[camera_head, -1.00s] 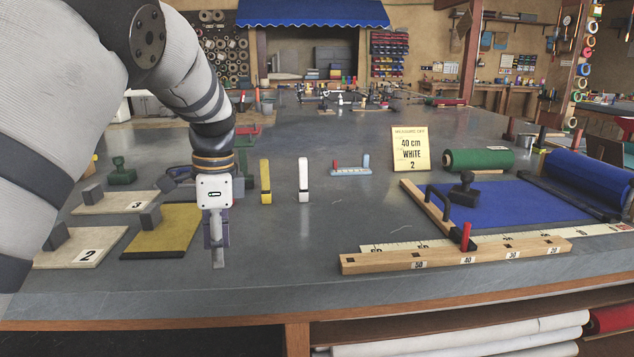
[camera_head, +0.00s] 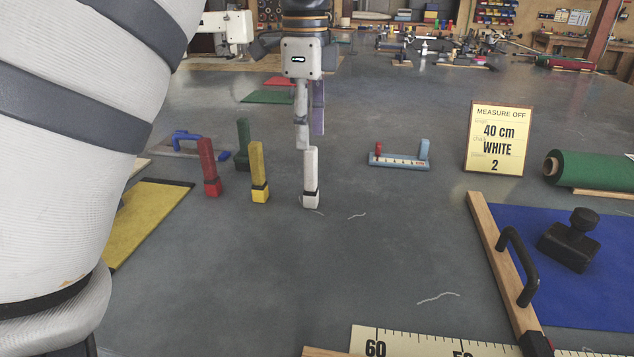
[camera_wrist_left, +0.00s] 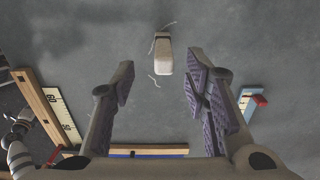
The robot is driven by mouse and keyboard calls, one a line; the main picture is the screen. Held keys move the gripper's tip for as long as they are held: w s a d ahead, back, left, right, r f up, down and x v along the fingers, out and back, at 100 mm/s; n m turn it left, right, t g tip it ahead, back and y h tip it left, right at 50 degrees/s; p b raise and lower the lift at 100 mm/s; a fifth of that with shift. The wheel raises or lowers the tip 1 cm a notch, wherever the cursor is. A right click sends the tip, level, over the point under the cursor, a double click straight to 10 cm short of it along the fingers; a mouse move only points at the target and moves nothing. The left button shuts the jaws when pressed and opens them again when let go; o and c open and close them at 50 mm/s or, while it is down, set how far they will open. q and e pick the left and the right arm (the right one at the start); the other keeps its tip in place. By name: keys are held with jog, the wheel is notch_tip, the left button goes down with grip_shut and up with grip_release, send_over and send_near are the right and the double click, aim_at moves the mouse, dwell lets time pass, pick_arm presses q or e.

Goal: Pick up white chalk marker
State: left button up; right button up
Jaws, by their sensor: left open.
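The white chalk marker (camera_head: 311,172) stands upright on the grey table, with a dark band near its base. My left gripper (camera_head: 309,138) points down just behind and above it, its fingers partly overlapping the marker's top in the head view. In the left wrist view the marker (camera_wrist_left: 163,55) shows from above, between and beyond the fingertips of my open left gripper (camera_wrist_left: 160,68). Nothing is between the fingers' pads there. My right gripper is not in view.
A yellow marker (camera_head: 259,172), a red one (camera_head: 208,168) and a green one (camera_head: 242,145) stand left of the white one.

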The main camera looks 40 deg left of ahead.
aim_at(311, 147)
pick_arm(q)
jog(key=f, duration=0.7)
jog(key=shift+w+d+f, duration=0.1)
jog(key=shift+w, duration=0.2)
grip_shut()
